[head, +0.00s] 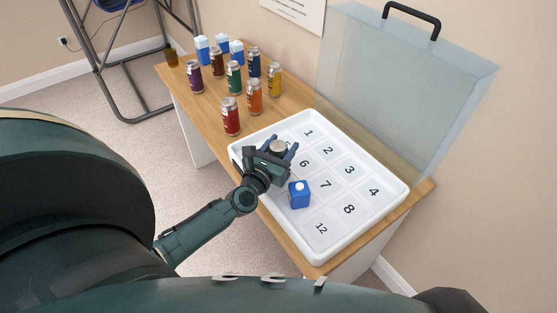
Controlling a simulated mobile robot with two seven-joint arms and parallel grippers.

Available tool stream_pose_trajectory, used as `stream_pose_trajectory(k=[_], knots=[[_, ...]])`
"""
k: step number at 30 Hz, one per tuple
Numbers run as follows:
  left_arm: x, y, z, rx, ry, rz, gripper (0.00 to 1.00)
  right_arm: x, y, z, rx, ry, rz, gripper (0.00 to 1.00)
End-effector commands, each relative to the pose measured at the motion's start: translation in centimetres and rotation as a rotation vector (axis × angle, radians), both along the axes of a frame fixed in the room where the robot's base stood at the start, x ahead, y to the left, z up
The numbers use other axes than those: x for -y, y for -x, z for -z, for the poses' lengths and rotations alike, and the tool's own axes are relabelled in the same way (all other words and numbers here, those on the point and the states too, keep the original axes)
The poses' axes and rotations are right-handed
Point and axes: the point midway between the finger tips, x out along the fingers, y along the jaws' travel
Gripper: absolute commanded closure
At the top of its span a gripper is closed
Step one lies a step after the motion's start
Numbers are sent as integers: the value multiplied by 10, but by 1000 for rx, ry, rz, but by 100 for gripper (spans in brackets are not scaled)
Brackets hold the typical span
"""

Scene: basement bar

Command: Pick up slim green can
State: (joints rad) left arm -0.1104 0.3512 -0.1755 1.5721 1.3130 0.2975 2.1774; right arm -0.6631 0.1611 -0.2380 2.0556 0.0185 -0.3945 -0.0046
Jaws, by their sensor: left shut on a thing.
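A green can (234,77) stands upright among the other cans on the wooden table. My left gripper (280,147) is over the left part of the white numbered tray (374,172), well apart from the green can. It is shut on a can (279,145), of which the silver top shows between the fingers. The held can's side is hidden by the gripper, so its colour cannot be told. I cannot tell whether it touches the tray. My right gripper is not in view.
Red (231,118), orange (254,98) and yellow (274,80) cans stand near the green one, with more cans and blue-white cartons (202,48) behind. A blue carton (299,196) stands in the tray. A clear case (395,90) with a black handle stands behind the tray.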

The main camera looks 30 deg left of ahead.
Motion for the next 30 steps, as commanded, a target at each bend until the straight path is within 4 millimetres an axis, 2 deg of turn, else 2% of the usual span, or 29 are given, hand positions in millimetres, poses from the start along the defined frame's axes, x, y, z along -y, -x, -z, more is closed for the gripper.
stream_pose_trajectory(k=[6, 11, 21, 23, 30], knots=[[0, 0, -5, 2, 0, -1, 83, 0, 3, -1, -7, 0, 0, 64], [0, 0, -20, 3, 4, -2, 83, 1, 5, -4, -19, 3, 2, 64], [0, 0, -81, 3, 4, -2, 83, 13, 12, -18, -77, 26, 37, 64], [1, 15, -68, -3, 1, 0, 83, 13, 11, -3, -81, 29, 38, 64], [6, 72, -65, -2, -1, 0, 83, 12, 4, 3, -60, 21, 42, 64]])
